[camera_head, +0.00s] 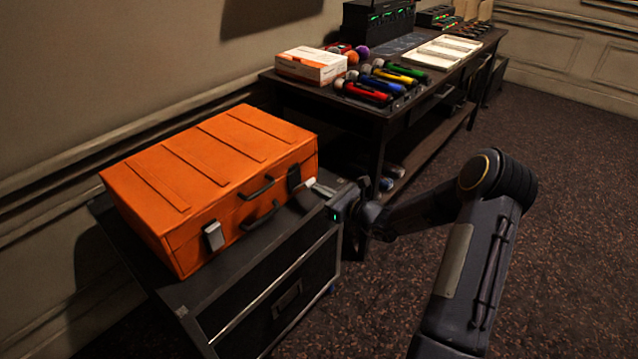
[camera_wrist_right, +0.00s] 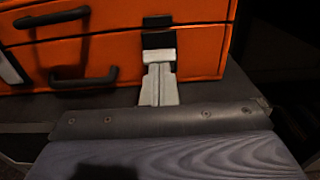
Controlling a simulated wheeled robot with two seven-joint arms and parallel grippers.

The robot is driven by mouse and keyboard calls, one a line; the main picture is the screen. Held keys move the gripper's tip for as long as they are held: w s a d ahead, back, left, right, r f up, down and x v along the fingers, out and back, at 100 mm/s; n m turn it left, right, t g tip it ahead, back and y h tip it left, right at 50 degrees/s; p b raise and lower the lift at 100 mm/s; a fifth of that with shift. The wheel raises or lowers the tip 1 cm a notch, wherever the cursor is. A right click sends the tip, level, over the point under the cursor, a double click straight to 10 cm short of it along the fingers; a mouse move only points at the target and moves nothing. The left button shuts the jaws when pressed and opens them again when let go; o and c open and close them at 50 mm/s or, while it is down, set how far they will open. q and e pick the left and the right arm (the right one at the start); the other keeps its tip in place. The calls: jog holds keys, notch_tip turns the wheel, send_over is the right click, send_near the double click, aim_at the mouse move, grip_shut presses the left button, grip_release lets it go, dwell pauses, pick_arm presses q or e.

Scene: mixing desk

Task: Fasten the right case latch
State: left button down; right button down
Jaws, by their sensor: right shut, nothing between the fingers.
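The orange case (camera_head: 215,175) lies closed on a dark cabinet. Its right latch (camera_head: 294,179) is at the right end of the front side, with a dark plate and a pale lever end beside my fingertips. In the right wrist view the latch (camera_wrist_right: 159,42) shows black parts across the lid seam and a silver lever below them. My right gripper (camera_head: 320,188) is shut and empty, its fingertips right at the lever. The grey fingers (camera_wrist_right: 158,84) point at it in the wrist view; I cannot tell whether they touch. My left gripper is out of view.
The case's left latch (camera_head: 213,236) is silver and lies against the front. Two dark handles (camera_head: 258,189) sit between the latches. The cabinet top (camera_head: 245,262) has a narrow bare strip before the case. A desk with microphones (camera_head: 365,90) and a white-orange box (camera_head: 311,66) stands behind.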

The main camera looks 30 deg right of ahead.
jog(key=w+r+g+h+p, duration=0.1)
jog(key=p, duration=0.3)
jog(key=w+r+g+p, duration=0.1)
jog(key=g+p, duration=0.1)
jog(key=p, duration=0.2)
jog(key=a+r+g+h+p, duration=0.1)
jog(key=r+g+p, duration=0.1)
jog(key=p, duration=0.2)
jog(key=shift+w+h, duration=0.3)
jog(key=shift+w, duration=0.1)
jog(key=shift+f, duration=0.1)
jog(key=shift+r+p, duration=0.45)
jog(key=shift+r, duration=0.4)
